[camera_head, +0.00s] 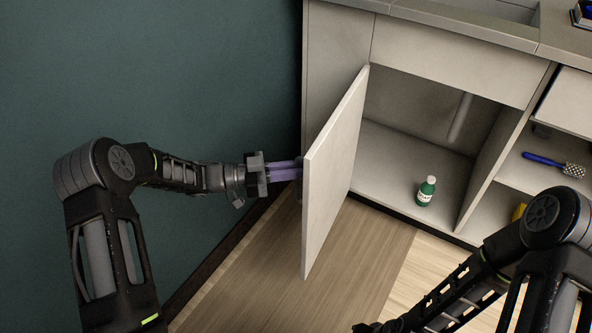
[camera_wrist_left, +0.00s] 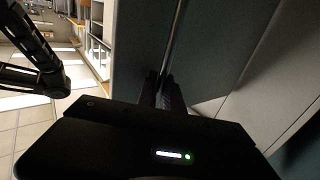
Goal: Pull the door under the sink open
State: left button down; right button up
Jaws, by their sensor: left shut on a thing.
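The pale door (camera_head: 334,172) under the sink stands swung well open on its left side, so the cupboard interior (camera_head: 395,155) shows. My left gripper (camera_head: 298,170) is at the door's outer face, its purple fingers reaching to it from the left. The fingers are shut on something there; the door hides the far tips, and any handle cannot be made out. In the left wrist view the fingers (camera_wrist_left: 165,92) point at a dark panel edge. My right arm comes in at the lower right of the head view; its gripper (camera_head: 368,327) is at the bottom edge, its fingers unclear.
A green bottle (camera_head: 426,191) with a white cap stands on the cupboard floor. A pipe (camera_head: 460,117) hangs inside. A blue-handled brush (camera_head: 552,163) lies on the shelf at right. A dark green wall (camera_head: 190,70) is close on the left. Wooden floor (camera_head: 345,270) lies clear below the door.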

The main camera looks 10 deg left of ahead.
pick_arm(q)
jog(key=c, duration=1.5)
grip_release()
jog(key=p+v, duration=0.1)
jog(key=v, duration=0.6)
jog(key=shift+a, duration=0.35)
